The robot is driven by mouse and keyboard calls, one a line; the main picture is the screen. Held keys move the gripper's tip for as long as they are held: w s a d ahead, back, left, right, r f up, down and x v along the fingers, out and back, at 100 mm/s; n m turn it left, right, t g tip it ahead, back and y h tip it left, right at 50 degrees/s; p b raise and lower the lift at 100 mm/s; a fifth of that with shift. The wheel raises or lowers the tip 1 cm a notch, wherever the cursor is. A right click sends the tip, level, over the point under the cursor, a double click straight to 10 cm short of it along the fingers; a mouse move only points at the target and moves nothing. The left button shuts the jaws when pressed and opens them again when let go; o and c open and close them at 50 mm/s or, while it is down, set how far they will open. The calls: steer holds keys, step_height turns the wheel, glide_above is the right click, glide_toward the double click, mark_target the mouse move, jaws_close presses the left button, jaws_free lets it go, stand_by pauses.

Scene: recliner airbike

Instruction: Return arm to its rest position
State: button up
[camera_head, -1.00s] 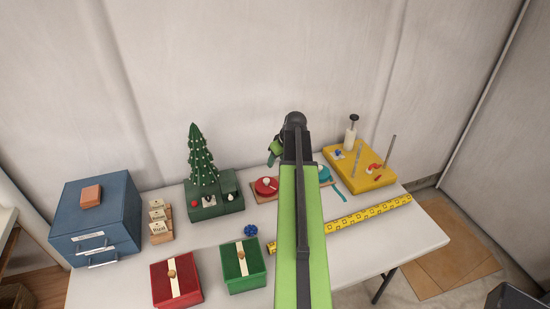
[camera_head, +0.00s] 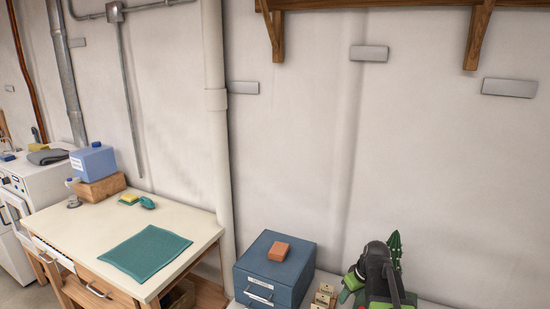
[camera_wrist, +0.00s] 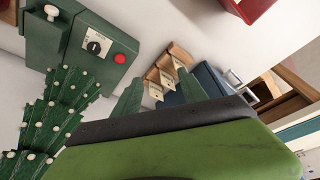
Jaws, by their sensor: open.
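My arm, dark with green parts, shows at the lower right of the head view, and my gripper (camera_head: 348,286) is on its left side, beside the small card rack (camera_head: 325,295). The tree (camera_head: 395,248) is partly hidden behind the arm. In the wrist view, the two green fingers of my gripper (camera_wrist: 158,92) are spread apart with nothing held between them. The card rack (camera_wrist: 165,75) lies beyond the fingers. A green casing covers the lower middle of that view.
A blue drawer cabinet (camera_head: 272,272) with an orange block (camera_head: 278,251) on top stands left of the arm. Further left is a workbench (camera_head: 95,215) with a teal mat (camera_head: 147,252). In the wrist view, a green box with a red button (camera_wrist: 95,50) and the tree (camera_wrist: 60,110) are close by.

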steer(key=s+a+g, duration=0.1)
steer(key=s+a, duration=0.4)
steer(key=a, duration=0.7)
steer(key=s+a+f+m+g+h, duration=0.1)
steer(key=s+m+g, duration=0.1)
steer(key=s+m, duration=0.2)
steer(key=s, duration=0.2)
steer(key=shift+s, duration=0.3)
steer(key=c, duration=0.3)
steer(key=shift+d, duration=0.15)
